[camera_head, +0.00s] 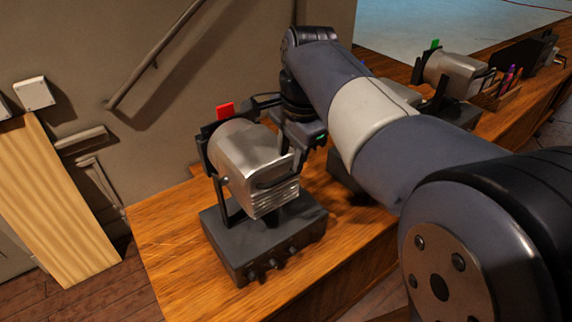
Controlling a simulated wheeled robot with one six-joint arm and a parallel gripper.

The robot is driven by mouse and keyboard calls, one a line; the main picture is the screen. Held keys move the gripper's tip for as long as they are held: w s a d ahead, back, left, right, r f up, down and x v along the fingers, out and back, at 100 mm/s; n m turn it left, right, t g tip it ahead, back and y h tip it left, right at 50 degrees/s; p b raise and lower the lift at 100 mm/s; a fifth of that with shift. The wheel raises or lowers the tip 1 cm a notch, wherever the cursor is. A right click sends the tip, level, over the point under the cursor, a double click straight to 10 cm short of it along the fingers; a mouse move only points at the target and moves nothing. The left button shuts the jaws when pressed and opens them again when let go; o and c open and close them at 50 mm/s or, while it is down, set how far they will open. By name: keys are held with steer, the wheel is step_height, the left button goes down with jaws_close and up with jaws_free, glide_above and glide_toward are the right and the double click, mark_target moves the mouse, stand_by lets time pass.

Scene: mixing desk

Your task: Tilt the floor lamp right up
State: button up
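A silver spotlight-type lamp (252,165) with a red tag (225,110) stands on the wooden desk, left of my arm. It hangs in a dark yoke on a black base box (264,236) with several knobs, its head tipped somewhat downward. A second silver lamp (455,73) with a green tag (435,44) stands farther back on the right. The frame does not show which one is called the floor lamp. My gripper (268,108) is just behind and right of the red-tagged lamp's head. Its fingertips are partly hidden, and contact is unclear.
The wooden desk (165,235) runs toward the back right, with clear surface left of the base box. A small holder with pens (508,82) is at the far right. A handrail (160,45) is on the wall behind. A wooden board (55,205) stands at left.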

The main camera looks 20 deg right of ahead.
mark_target(288, 174)
steer(key=shift+w+a+f, duration=0.1)
steer(key=shift+w+f, duration=0.1)
steer(key=shift+f, duration=1)
steer(key=shift+w+a+f, duration=0.1)
steer(key=shift+w+f, duration=0.1)
steer(key=shift+f, duration=0.95)
steer(key=shift+d, duration=0.1)
jaws_close()
